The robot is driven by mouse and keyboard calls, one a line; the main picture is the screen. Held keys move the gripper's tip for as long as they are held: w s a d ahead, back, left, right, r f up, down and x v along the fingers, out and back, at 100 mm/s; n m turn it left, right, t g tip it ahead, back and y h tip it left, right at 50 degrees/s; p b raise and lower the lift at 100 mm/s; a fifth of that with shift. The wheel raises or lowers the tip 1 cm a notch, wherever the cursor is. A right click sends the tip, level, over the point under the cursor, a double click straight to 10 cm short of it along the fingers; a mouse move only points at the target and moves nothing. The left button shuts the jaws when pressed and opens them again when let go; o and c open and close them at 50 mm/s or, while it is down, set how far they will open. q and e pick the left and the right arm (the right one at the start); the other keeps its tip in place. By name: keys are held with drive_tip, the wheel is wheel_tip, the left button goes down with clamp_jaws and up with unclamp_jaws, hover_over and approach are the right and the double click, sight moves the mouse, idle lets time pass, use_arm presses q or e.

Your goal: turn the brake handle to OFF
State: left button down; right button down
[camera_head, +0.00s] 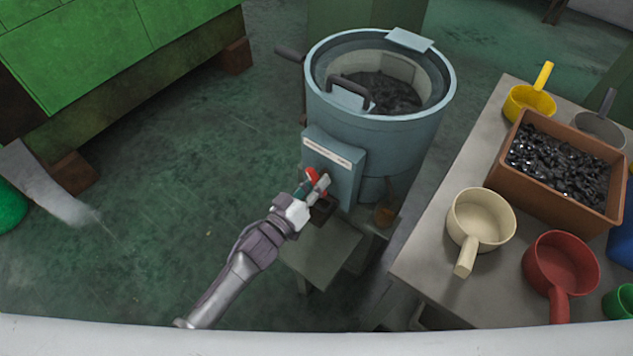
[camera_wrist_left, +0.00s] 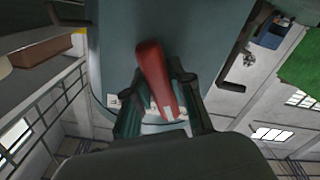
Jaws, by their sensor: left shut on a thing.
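The red brake handle (camera_head: 313,174) is on the front of a blue-grey control box (camera_head: 335,160), fixed to a round machine (camera_head: 375,155). My left gripper (camera_head: 313,187) is at the handle, with its fingers closed around it. In the left wrist view the red handle (camera_wrist_left: 155,75) stands between the two fingers of my left gripper (camera_wrist_left: 158,92), tilted a little. The white label on the box is too small to read, so I cannot tell the OFF mark. My right gripper is in neither view.
A table (camera_head: 425,265) at the right bears a brown bin (camera_head: 500,180) of dark metal parts and several scoops, among them a cream one (camera_head: 480,218) and a red one (camera_head: 560,262). A green machine (camera_head: 100,45) stands at the upper left.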

use_arm(q)
drive_tip(key=shift+m, duration=0.3)
drive_tip(key=m, duration=0.8)
drive_tip(key=shift+a+m, duration=0.1)
drive_tip(key=shift+m, duration=2.1)
drive_tip(key=c, duration=1)
unclamp_jaws()
